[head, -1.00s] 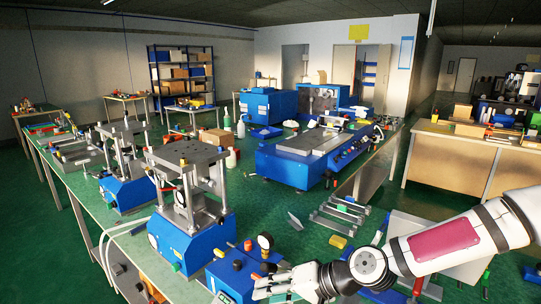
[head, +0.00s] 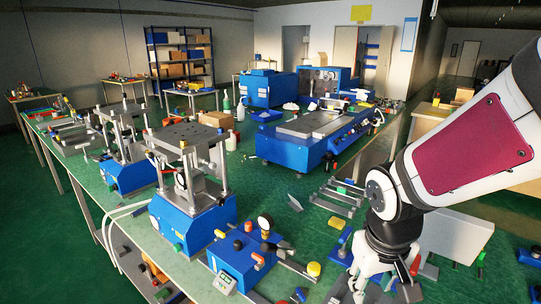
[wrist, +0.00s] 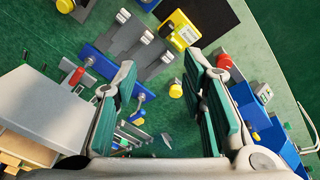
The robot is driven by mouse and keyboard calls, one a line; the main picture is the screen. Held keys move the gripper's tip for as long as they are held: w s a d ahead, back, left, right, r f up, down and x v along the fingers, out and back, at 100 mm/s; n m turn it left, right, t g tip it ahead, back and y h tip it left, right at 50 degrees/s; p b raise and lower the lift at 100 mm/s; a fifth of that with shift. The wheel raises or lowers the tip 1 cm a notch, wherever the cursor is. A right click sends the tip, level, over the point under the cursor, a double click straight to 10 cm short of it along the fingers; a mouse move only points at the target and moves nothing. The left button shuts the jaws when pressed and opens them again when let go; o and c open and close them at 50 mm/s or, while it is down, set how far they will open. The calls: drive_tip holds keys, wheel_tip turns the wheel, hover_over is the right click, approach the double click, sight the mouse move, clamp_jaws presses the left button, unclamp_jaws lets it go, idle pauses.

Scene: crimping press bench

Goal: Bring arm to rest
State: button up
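My gripper (head: 375,288) is at the lower right of the head view, pointing down over the near part of the green bench. In the wrist view my gripper (wrist: 166,112) shows two fingers with green pads, spread wide apart. Nothing is held between them. The bench top (wrist: 178,138) with small parts shows in the gap. My arm (head: 465,150) comes in from the right edge of the head view, bent down at the wrist.
A blue control box (head: 240,270) with a gauge stands left of my gripper. Two blue presses (head: 190,225) (head: 128,175) stand further left. A large blue machine (head: 300,150) is behind. A grey plate (head: 455,235) stands right of my gripper. Small parts lie around.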

drive_tip(key=s+d+r+m+t+y, duration=0.1)
drive_tip(key=s+r+t, duration=0.1)
drive_tip(key=s+r, duration=0.9)
drive_tip(key=shift+r+t, duration=0.3)
drive_tip(key=shift+r, duration=0.5)
idle(1.7)
